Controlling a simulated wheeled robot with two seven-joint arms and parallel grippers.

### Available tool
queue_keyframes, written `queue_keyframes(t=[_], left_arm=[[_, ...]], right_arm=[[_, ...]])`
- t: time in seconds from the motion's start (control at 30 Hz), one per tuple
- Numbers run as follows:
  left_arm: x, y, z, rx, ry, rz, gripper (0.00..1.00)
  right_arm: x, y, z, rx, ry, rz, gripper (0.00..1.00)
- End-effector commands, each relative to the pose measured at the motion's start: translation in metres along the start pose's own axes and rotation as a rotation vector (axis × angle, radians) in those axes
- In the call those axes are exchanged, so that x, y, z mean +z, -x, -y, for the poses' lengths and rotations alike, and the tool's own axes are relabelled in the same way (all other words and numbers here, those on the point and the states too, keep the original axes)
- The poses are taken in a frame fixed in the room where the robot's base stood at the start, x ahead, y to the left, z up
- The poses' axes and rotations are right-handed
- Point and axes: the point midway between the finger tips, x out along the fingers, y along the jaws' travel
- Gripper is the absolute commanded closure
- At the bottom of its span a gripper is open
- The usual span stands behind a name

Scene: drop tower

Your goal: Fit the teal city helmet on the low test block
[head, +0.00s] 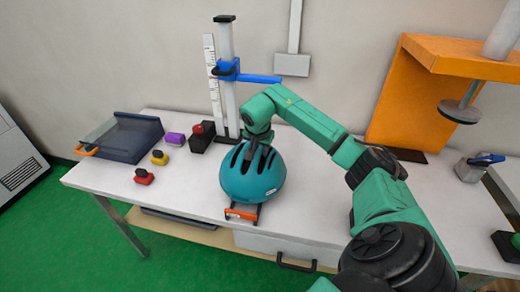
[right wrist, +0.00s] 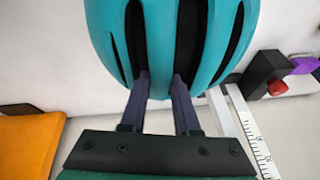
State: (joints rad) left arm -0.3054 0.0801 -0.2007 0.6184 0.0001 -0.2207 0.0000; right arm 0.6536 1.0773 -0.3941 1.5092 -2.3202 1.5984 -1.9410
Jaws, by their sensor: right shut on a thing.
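The teal helmet (head: 252,178), with dark vents and a white label, is near the front middle of the table. My right gripper (right wrist: 162,82) is shut on a rib of the helmet's shell, its two dark fingers reaching into the vents. An orange-fronted low fixture (head: 241,212) shows under the helmet's front edge. The helmet hides most of it, so I cannot tell if it is the low test block or whether they touch. My left gripper is not in view.
Behind the helmet stands a post (head: 227,75) with a ruler and a blue arm. A black block with a red top (head: 200,138), small coloured pieces and a dark tray (head: 122,138) are left. An orange press frame (head: 405,95) stands right.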

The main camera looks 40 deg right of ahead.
Motion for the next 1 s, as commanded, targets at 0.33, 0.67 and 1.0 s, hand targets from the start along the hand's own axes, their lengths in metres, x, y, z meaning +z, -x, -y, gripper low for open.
queue_keyframes(t=[0.33, 0.67, 1.0], left_arm=[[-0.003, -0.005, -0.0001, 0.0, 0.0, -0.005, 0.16], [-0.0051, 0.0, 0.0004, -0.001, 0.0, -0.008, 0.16], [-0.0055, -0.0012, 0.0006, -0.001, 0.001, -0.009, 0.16]], right_arm=[[0.0047, -0.0125, -0.0015, -0.001, -0.001, -0.001, 1.0], [0.0066, -0.0112, 0.0005, 0.0, 0.0, 0.001, 1.0], [0.0081, -0.0127, 0.0008, -0.001, 0.001, 0.003, 1.0]])
